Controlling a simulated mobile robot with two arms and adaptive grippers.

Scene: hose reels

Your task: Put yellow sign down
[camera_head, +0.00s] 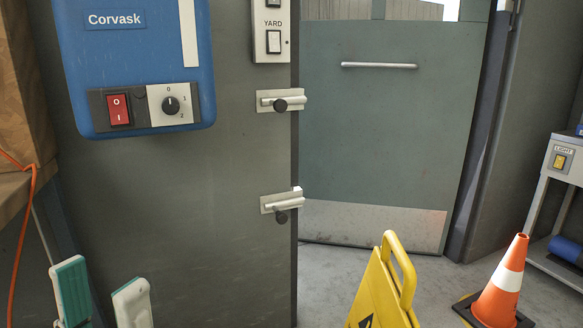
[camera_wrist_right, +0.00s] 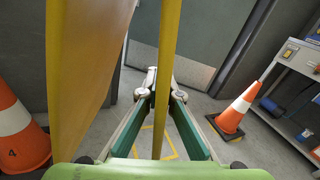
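The yellow sign (camera_head: 378,290) stands upright in the head view at bottom centre, its looped handle on top and its lower part cut off by the frame. In the right wrist view, its yellow panel (camera_wrist_right: 85,60) fills the left side and a yellow bar of it runs between the fingers of my right gripper (camera_wrist_right: 162,95). These fingers look closed in on the bar. The right gripper does not show in the head view. My left gripper (camera_head: 102,295) is at the bottom left of the head view, its green-padded fingers apart and nothing between them.
An orange-and-white cone (camera_head: 502,283) stands right of the sign; another cone (camera_wrist_right: 15,130) shows at left in the wrist view. A grey door (camera_head: 385,130) is behind. A blue Corvask box (camera_head: 140,50) hangs on the near panel. A shelf unit (camera_head: 563,165) stands at right.

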